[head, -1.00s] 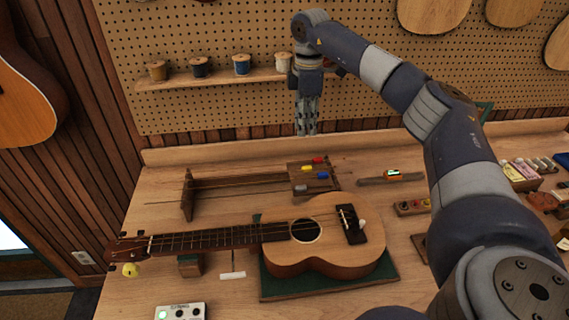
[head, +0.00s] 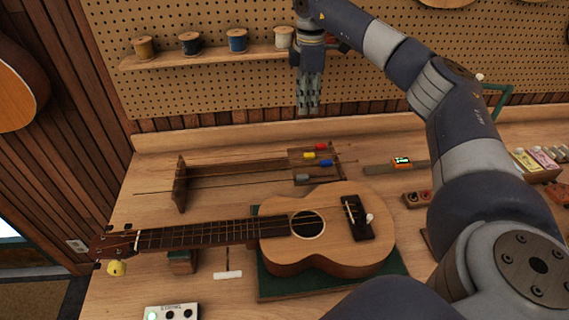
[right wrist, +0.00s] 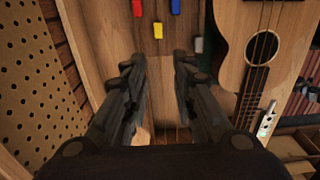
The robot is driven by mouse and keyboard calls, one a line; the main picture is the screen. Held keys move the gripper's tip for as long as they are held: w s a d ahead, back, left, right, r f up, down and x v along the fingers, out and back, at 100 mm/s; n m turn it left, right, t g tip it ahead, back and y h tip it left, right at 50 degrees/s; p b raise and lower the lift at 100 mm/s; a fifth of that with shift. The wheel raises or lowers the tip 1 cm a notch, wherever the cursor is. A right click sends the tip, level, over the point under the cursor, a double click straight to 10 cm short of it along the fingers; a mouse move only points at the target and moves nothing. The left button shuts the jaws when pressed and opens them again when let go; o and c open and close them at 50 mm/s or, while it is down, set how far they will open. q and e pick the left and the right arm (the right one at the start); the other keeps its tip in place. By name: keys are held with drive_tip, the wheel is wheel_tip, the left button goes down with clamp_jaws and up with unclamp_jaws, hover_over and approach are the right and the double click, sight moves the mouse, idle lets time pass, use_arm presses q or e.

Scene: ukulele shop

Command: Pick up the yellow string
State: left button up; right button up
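The yellow string's tag (head: 309,155) lies at the right end of a wooden string rack (head: 181,186), beside the red tag (head: 321,147), blue tag (head: 326,163) and grey tag (head: 302,178). The thin strings run left across the rack. The right wrist view also shows the yellow tag (right wrist: 158,30), ahead of and between the fingers. My right gripper (head: 307,112) points down in the air, above and behind the rack. Its fingers (right wrist: 161,62) are apart with nothing between them. My left gripper is out of view.
A ukulele (head: 335,235) lies on a green mat (head: 280,285) in front of the rack. A shelf with several spools (head: 237,41) is on the pegboard behind. Bare bench shows left of the rack.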

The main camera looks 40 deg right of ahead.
drive_tip(key=b, duration=0.5)
hover_over(306, 154)
wheel_tip(306, 154, down, 6)
drive_tip(key=f, duration=0.6)
drive_tip(key=shift+w+a+p, duration=0.15)
drive_tip(key=shift+a+p, duration=0.1)
drive_tip(key=shift+p, duration=0.1)
drive_tip(key=shift+f+p, duration=0.4)
drive_tip(key=shift+f, duration=0.25)
drive_tip(key=f, duration=0.1)
drive_tip(key=f+p, duration=0.1)
drive_tip(key=f, duration=0.1)
drive_tip(key=shift+s+d+f, duration=0.2)
drive_tip(key=shift+s+f, duration=0.05)
drive_tip(key=shift+f, duration=0.5)
drive_tip(key=c, duration=0.5)
